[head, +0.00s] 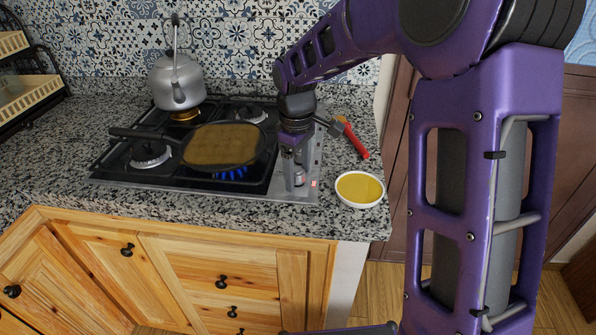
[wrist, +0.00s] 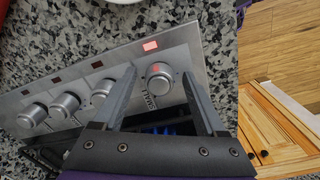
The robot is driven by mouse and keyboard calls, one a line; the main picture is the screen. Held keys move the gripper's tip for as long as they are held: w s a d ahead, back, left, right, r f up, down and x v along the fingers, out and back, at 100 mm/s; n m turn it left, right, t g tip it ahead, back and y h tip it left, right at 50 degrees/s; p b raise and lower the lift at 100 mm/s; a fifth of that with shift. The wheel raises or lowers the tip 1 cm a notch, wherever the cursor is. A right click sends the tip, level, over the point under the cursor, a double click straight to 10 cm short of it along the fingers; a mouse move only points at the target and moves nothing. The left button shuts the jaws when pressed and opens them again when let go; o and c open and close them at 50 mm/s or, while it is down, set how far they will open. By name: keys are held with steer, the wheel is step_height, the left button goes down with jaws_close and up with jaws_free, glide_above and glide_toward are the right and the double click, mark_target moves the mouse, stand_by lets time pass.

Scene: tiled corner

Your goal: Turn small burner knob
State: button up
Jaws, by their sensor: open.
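The small burner knob (wrist: 159,82) is a round silver knob on the stove's steel control panel, with the word SMALL printed beside it in the wrist view. A red light (wrist: 150,45) glows on the panel near this knob. My gripper (wrist: 161,73) is open, with one finger on each side of the knob; I cannot tell whether they touch it. In the head view my gripper (head: 295,188) points down over the panel (head: 308,188) at the cooktop's right side and hides most of the knobs.
Other silver knobs (wrist: 66,103) line the panel. A pan (head: 222,146) sits over a blue flame (head: 230,174). A kettle (head: 177,80) stands on the back left burner. A bowl of yellow liquid (head: 360,189) and a red-handled tool (head: 355,142) lie right of the panel.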

steer(key=shift+c, duration=0.3)
jaws_close()
steer(key=m+p, duration=0.1)
steer(key=m, duration=0.4)
steer(key=shift+m, duration=0.3)
steer(key=m+p, duration=0.1)
steer(key=m, duration=0.4)
steer(key=shift+a, duration=0.1)
steer(key=shift+m, duration=0.3)
stand_by(0.4)
steer(key=shift+o, duration=0.3)
jaws_free()
